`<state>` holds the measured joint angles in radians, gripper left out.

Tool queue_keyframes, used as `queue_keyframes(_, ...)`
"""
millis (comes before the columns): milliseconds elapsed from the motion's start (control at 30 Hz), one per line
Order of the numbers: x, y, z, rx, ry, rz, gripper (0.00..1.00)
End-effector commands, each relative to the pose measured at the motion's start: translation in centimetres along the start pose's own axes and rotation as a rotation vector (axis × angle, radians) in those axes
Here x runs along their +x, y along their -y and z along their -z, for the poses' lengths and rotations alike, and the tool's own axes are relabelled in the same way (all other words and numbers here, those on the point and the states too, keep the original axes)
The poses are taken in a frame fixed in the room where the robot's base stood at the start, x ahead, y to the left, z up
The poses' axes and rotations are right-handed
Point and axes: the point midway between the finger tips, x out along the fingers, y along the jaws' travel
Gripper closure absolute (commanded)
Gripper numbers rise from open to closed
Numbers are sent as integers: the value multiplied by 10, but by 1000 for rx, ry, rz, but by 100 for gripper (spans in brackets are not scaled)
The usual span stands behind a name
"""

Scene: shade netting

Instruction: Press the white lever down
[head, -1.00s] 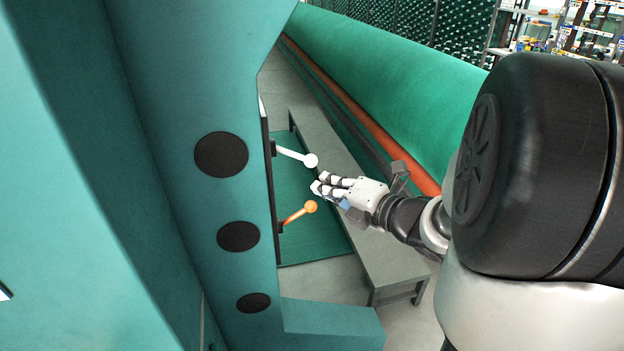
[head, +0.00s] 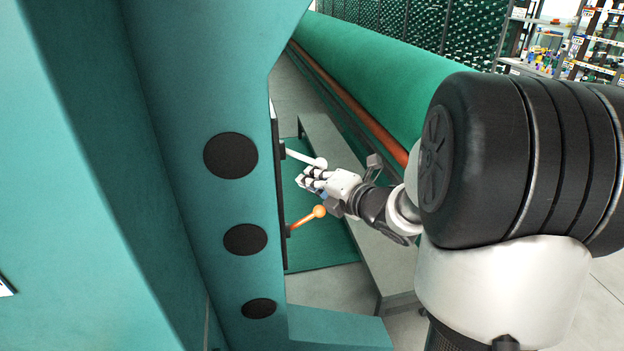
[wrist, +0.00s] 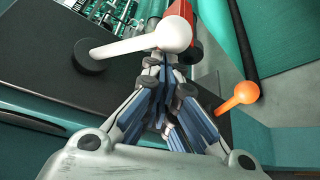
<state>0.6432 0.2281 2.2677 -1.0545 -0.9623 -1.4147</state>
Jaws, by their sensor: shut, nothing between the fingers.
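The white lever (head: 303,157) sticks out to the right from a dark plate on the teal machine's side and ends in a white ball. In the wrist view the white lever (wrist: 135,44) lies across the top, its ball just beyond my fingertips. My gripper (head: 304,176) is shut and empty, close to the ball; in the head view it overlaps the ball's lower edge. I cannot tell whether they touch. The wrist view shows the gripper's closed fingers (wrist: 165,75) just under the ball. The orange lever (head: 306,218) sits lower on the same plate, clear of the fingers.
The teal machine (head: 180,240) with round black discs stands at the left. A grey bench (head: 375,250) runs behind and under my forearm. A large green roll (head: 370,90) lies behind it. Shelves (head: 570,45) stand far right.

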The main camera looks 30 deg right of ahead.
Motion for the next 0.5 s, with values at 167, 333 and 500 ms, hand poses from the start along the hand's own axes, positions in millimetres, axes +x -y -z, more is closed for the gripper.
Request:
queue_keyframes(167, -1, -1, -2, -29, 0, 13, 100)
queue_keyframes(333, -3, -2, -4, -53, 1, 27, 100)
queue_keyframes(500, -4, -2, -6, -75, 1, 40, 100)
